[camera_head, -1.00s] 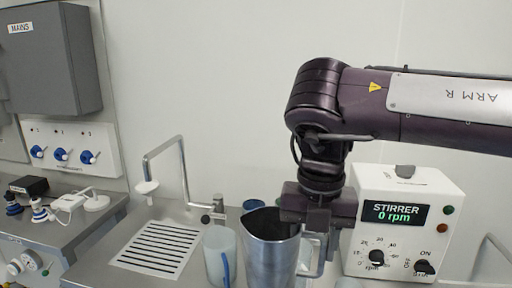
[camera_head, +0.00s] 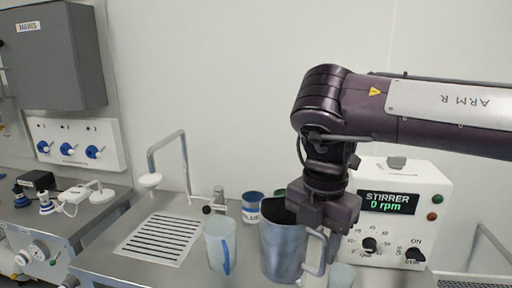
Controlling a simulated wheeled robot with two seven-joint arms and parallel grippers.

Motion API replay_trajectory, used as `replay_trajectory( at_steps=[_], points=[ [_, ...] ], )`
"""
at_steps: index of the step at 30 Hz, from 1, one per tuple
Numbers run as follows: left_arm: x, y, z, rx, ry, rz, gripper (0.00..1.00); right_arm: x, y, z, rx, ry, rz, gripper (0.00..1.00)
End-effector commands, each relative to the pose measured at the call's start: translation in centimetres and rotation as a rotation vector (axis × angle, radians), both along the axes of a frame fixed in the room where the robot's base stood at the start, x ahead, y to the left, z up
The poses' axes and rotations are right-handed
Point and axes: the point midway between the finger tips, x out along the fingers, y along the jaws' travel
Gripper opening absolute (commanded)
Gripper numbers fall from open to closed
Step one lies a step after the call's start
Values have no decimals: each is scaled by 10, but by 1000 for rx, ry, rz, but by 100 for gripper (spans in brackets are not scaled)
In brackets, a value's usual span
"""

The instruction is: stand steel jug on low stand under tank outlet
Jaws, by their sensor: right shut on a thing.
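The steel jug (camera_head: 282,248) is a tall grey metal vessel with a dark open mouth, near the bottom centre of the head view. It stands roughly upright. My right gripper (camera_head: 318,226) points down and is shut on the jug at its right, handle side. The fingertips are partly hidden, and I cannot tell whether the jug's base touches the bench. I cannot make out the low stand or the tank outlet. My left gripper is not in view.
A pale blue jug (camera_head: 219,246) stands just left of the steel jug. The stirrer box (camera_head: 400,205) is close on the right. A clear cup (camera_head: 341,276) is in front. A slotted drain (camera_head: 160,238) and a tap (camera_head: 218,197) lie left.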

Motion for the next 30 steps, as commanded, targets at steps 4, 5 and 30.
replay_trajectory(
  at_steps=[4, 5, 30],
  points=[
    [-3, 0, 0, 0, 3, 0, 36, 8, -9, -5, 6, 3, -269, 0],
    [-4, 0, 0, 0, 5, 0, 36, 9, -12, -6, 7, 3, -337, 0],
    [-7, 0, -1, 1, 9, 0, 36, 50, -82, -49, 6, 10, -2265, 0]
  ],
)
